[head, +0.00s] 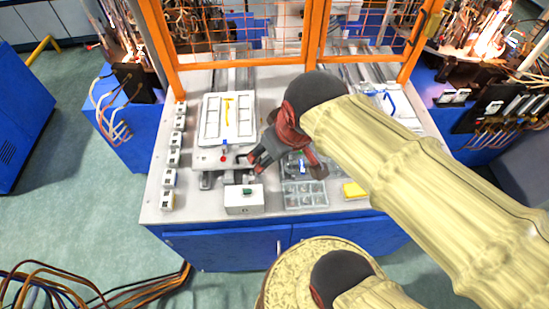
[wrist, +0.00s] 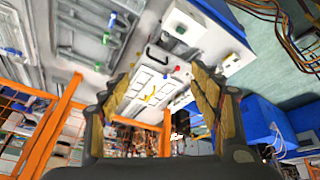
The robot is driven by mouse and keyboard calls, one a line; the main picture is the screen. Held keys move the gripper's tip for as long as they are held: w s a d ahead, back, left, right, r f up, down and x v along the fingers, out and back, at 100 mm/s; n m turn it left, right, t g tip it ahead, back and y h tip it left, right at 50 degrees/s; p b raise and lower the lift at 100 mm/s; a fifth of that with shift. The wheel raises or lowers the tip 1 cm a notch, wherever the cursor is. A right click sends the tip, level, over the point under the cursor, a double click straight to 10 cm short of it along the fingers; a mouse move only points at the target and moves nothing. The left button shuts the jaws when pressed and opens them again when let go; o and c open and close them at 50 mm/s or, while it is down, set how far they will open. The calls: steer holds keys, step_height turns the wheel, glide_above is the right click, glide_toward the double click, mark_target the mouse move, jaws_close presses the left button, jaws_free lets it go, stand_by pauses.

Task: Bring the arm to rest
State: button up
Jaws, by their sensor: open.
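My arm reaches in from the right of the head view in a pale yellow cover. My gripper (head: 255,160) is above the workbench, near the front edge of a white panel (head: 212,122) with a yellow piece on it. In the wrist view my gripper (wrist: 160,95) has its two fingers wide apart with nothing between them. The white panel shows beyond the fingers (wrist: 150,82). I cannot tell the exact height of the gripper over the bench. My forearm hides part of the bench's right side.
The workbench (head: 155,205) carries a white box with a green button (head: 243,203), a grey compartment tray (head: 304,196), a yellow block (head: 354,190) and a row of small white switches (head: 172,158). An orange mesh guard (head: 314,40) stands behind. Cables lie on the floor at lower left.

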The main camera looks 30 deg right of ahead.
steer(key=shift+s+a+r+m+t, duration=0.15)
steer(key=shift+s+a+r+m, duration=0.2)
steer(key=shift+s, duration=0.3)
steer(key=shift+s+a+r+m+t, duration=0.1)
steer(key=shift+s+a+m+t, duration=0.05)
steer(key=shift+s+a+m, duration=0.4)
steer(key=shift+d, duration=0.1)
step_height(320, 180, down, 16)
steer(key=b, duration=1.6)
steer(key=shift+r, duration=0.1)
steer(key=shift+c, duration=0.9)
